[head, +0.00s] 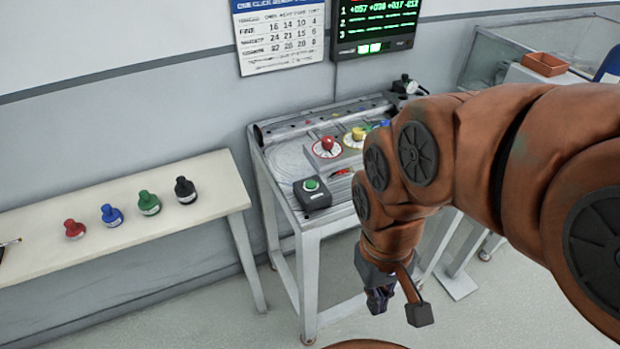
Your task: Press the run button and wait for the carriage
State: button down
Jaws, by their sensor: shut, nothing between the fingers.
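A green button (311,184) sits on a dark box at the front left corner of the grey worktable (285,160); I take it for the run button. My gripper (378,302) hangs low in front of the table, below its top, to the right of and apart from the button. Its fingers point down and are shut and empty. I cannot make out a carriage for certain; my arm hides the right part of the tabletop.
Red (327,143) and yellow (358,133) knobs stand on dials behind the button. A side bench (110,190) at left bears several coloured bottles. A lit display (375,25) and a chart (280,35) hang on the wall. Floor between bench and table is clear.

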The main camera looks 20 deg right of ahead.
aim_at(310, 184)
jog(key=z, duration=0.25)
jog(key=k, duration=0.6)
jog(key=z, duration=0.6)
jog(key=k, duration=0.75)
jog(key=u, duration=0.25)
jog(key=i, duration=0.55)
jog(key=u, duration=1.15)
jog(key=i, duration=0.5)
jog(key=u, duration=0.35)
